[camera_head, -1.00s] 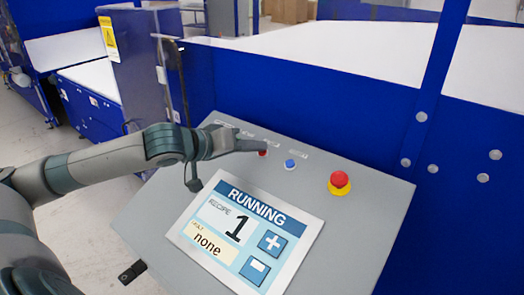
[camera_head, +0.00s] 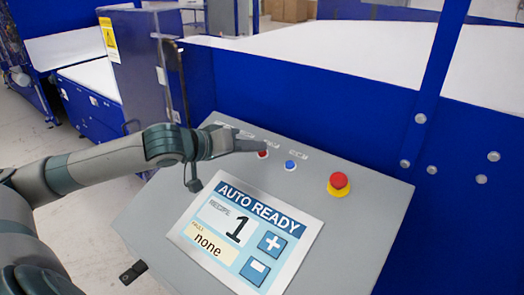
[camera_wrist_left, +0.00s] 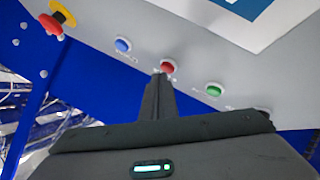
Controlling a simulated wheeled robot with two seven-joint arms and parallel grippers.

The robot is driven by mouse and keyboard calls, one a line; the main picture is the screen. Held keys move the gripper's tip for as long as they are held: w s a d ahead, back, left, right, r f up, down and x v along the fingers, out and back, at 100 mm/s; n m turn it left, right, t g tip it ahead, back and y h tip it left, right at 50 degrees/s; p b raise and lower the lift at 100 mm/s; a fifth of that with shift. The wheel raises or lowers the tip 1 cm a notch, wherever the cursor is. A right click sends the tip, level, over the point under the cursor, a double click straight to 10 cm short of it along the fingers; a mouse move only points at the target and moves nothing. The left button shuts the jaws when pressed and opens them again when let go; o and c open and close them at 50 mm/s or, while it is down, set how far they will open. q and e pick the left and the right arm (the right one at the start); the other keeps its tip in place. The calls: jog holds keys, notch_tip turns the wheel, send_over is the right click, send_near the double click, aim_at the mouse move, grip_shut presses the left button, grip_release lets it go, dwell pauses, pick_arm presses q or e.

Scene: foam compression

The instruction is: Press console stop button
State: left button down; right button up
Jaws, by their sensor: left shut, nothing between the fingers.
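The grey console (camera_head: 330,255) fills the lower middle of the head view. Its screen (camera_head: 245,235) reads AUTO READY, recipe 1, fault none. The small red button (camera_head: 263,153) sits on the console's upper part, and it also shows in the left wrist view (camera_wrist_left: 167,67). My left gripper (camera_head: 262,148) is shut and empty, with its fingertips at the red button. In the left wrist view the fingertips (camera_wrist_left: 160,76) are right at the button's edge; I cannot tell whether they press it. My right gripper is not in view.
A blue button (camera_head: 290,165) is beside the red one. A large red emergency knob on a yellow base (camera_head: 339,183) stands further right. A green button (camera_wrist_left: 213,90) shows in the left wrist view. Blue machine panels (camera_head: 390,130) rise behind the console.

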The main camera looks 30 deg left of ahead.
pick_arm(q)
jog(key=shift+r, duration=0.15)
jog(key=shift+s+r+p, duration=0.3)
jog(key=shift+r+p, duration=0.1)
jog(key=shift+r, duration=0.35)
jog(key=shift+s+r+p, duration=0.3)
jog(key=shift+r+p, duration=0.05)
jog(key=shift+r, duration=0.35)
jog(key=shift+s+a+r, duration=0.1)
jog(key=shift+s+r, duration=0.2)
jog(key=shift+r, duration=0.35)
jog(key=shift+s+r, duration=0.25)
jog(key=shift+r, duration=0.35)
jog(key=shift+a, duration=0.1)
